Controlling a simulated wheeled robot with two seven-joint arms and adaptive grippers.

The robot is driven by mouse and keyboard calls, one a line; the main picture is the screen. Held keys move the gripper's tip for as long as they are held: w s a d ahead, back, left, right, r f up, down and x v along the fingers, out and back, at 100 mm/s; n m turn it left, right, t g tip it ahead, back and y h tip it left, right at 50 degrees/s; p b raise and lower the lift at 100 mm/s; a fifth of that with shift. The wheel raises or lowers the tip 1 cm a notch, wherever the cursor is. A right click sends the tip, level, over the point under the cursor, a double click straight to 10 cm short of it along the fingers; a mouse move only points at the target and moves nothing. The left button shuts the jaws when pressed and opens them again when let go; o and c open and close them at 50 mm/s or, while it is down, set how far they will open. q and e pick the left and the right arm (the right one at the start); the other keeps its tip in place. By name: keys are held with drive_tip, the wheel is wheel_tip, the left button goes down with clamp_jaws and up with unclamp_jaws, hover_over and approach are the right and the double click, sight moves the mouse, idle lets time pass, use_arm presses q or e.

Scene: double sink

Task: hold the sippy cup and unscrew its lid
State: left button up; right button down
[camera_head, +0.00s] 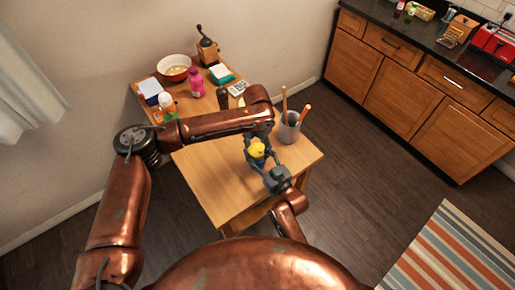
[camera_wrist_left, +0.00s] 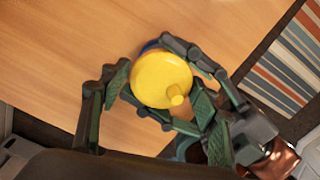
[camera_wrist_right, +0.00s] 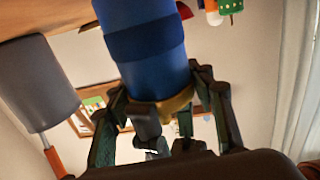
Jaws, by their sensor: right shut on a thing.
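The sippy cup has a yellow lid with a short spout (camera_wrist_left: 160,80) and a blue body with a darker band (camera_wrist_right: 146,45). In the head view its yellow lid (camera_head: 257,150) shows above the near part of the wooden table. My right gripper (camera_head: 266,164) comes from the near right and is shut on the cup's body; its fingers flank the cup in the right wrist view. My left gripper (camera_wrist_left: 162,90) is above the cup, open, with one finger on each side of the lid. I cannot tell whether its pads touch the lid. The cup's base is hidden in the head view.
A grey utensil holder (camera_head: 289,128) stands close right of the grippers on the wooden table (camera_head: 205,170). A pink bottle (camera_head: 196,84), a bowl (camera_head: 174,66) and a grinder (camera_head: 207,48) stand at the back. The table's front left is clear.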

use_arm(q)
drive_tip(key=shift+o, duration=1.1)
drive_tip(key=shift+r, duration=2.3)
use_arm(e)
drive_tip(key=c, duration=0.9)
unclamp_jaws()
drive_tip(key=shift+o, duration=0.2)
